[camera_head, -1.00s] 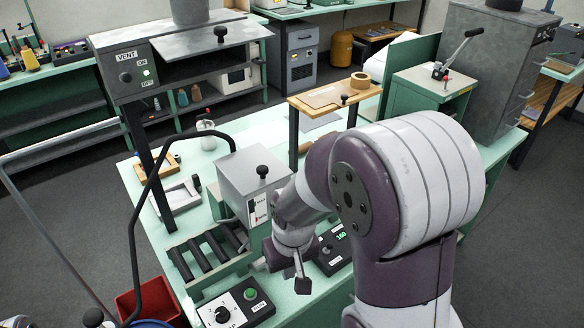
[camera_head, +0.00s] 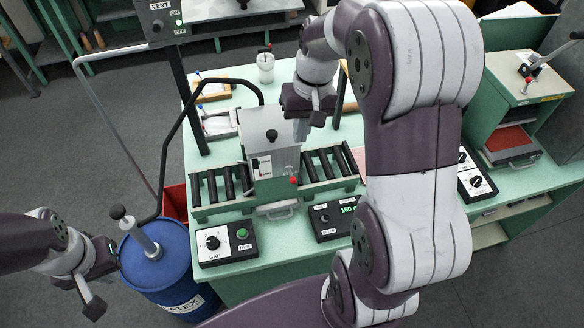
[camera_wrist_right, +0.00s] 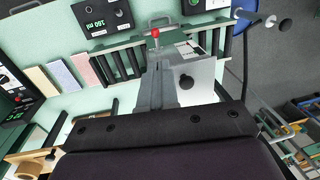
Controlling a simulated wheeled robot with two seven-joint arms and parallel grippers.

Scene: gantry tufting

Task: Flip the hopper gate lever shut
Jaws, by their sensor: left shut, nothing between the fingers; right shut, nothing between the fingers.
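The grey hopper box (camera_head: 262,150) stands over the roller bed, with a black knob on its lid and a gauge label on its front. A lever with a red knob (camera_head: 293,181) is at the box's lower right; its red knob also shows in the right wrist view (camera_wrist_right: 155,33). My right gripper (camera_head: 301,130) is shut and empty, above and behind the lever, near the box's right side. In the right wrist view its fingers (camera_wrist_right: 155,85) point toward the red knob, apart from it. My left gripper (camera_head: 94,308) is shut and empty at lower left, beside the blue drum.
Black rollers (camera_head: 327,166) flank the hopper. A GAP control box (camera_head: 227,244) and a display box (camera_head: 335,218) stand at the bench front. The blue drum (camera_head: 170,262) and a bent black bar are on the left. A green press (camera_head: 520,100) is right.

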